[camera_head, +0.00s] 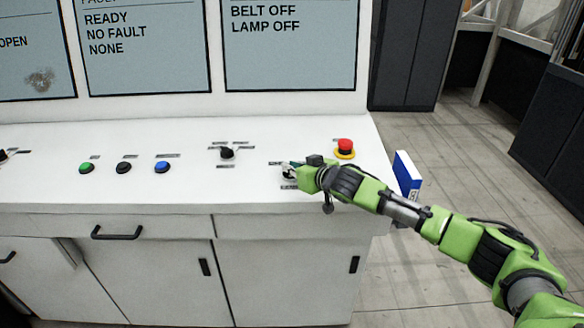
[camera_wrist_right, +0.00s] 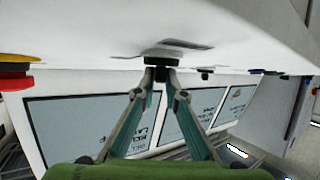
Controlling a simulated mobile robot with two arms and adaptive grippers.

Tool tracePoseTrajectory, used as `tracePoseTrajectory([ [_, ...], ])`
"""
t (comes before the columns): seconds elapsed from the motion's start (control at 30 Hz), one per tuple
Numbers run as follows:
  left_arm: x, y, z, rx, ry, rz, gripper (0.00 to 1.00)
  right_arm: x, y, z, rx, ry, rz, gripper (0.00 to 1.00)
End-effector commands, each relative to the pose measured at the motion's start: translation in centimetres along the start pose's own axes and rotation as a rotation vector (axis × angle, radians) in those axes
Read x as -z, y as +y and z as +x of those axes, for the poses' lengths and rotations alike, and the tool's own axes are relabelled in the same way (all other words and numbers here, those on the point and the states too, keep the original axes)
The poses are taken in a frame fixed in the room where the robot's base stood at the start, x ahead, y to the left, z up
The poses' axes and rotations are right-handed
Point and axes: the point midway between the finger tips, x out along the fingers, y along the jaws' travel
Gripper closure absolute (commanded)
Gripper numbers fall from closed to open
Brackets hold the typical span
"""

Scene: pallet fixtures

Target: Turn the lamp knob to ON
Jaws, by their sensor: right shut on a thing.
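My right gripper (camera_head: 291,171) reaches over the white console from the right, at a control left of and nearer than the red emergency button. In the right wrist view its two fingers (camera_wrist_right: 160,82) close from both sides on a small black knob (camera_wrist_right: 161,73) on a round base, which I take to be the lamp knob. In the head view the gripper largely hides this knob, so its pointer direction cannot be read. The right-hand screen (camera_head: 290,55) reads BELT OFF and LAMP OFF. My left gripper is not in view.
The red emergency button (camera_head: 345,146) on a yellow base sits just behind the gripper. Another black knob (camera_head: 227,153) and green (camera_head: 87,167), black (camera_head: 124,167) and blue (camera_head: 162,167) buttons lie to the left. A blue-and-white object (camera_head: 407,173) stands at the console's right edge.

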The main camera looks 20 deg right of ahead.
Motion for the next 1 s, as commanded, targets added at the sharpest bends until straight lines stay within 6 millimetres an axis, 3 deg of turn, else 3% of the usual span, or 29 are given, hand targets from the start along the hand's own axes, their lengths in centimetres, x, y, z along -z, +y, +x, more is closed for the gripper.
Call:
tracePoseTrajectory([
  [0.37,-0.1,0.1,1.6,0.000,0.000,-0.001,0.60,-0.5,-0.5,0.2,-0.110,0.000,0.052,1.00],
  [1.0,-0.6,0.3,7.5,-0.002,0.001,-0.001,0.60,-0.6,-1.1,0.6,-0.643,-0.004,0.275,1.00],
])
